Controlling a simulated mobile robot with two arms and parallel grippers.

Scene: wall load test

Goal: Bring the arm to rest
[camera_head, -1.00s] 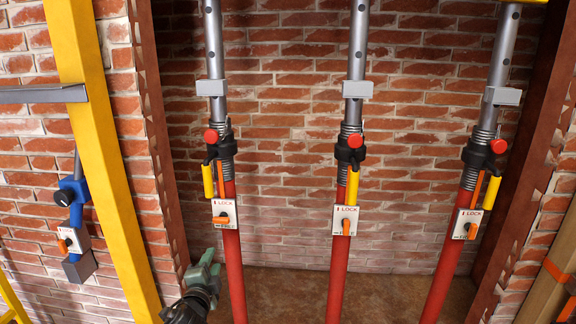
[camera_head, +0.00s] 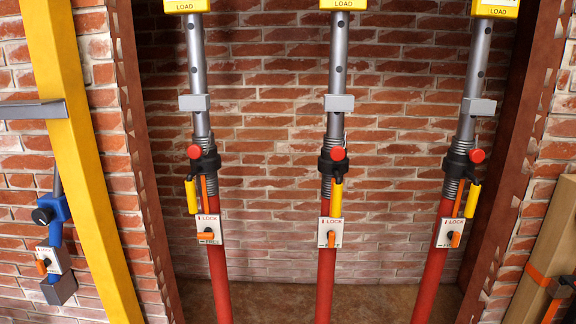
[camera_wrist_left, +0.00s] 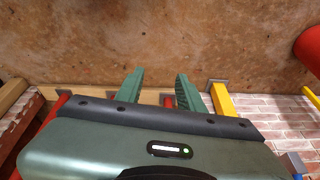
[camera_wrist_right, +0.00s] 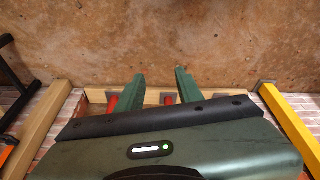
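My left gripper (camera_wrist_left: 160,73) shows only in the left wrist view. Its two green fingers are apart with nothing between them, above a brown floor. My right gripper (camera_wrist_right: 160,73) shows only in the right wrist view, with its green fingers also apart and empty above the floor. Neither arm shows in the head view now. Three upright props stand in the wall opening: a left prop (camera_head: 218,265), a middle prop (camera_head: 327,265) and a right prop (camera_head: 436,255), each with a red lower tube, grey upper tube and lock plate.
A yellow post (camera_head: 75,150) stands at the left, beside a blue clamp device (camera_head: 54,220). Brown steel uprights flank the opening before a brick wall (camera_head: 270,150). Yellow load boxes (camera_head: 343,4) top the props. A wooden beam (camera_head: 548,250) leans at the right.

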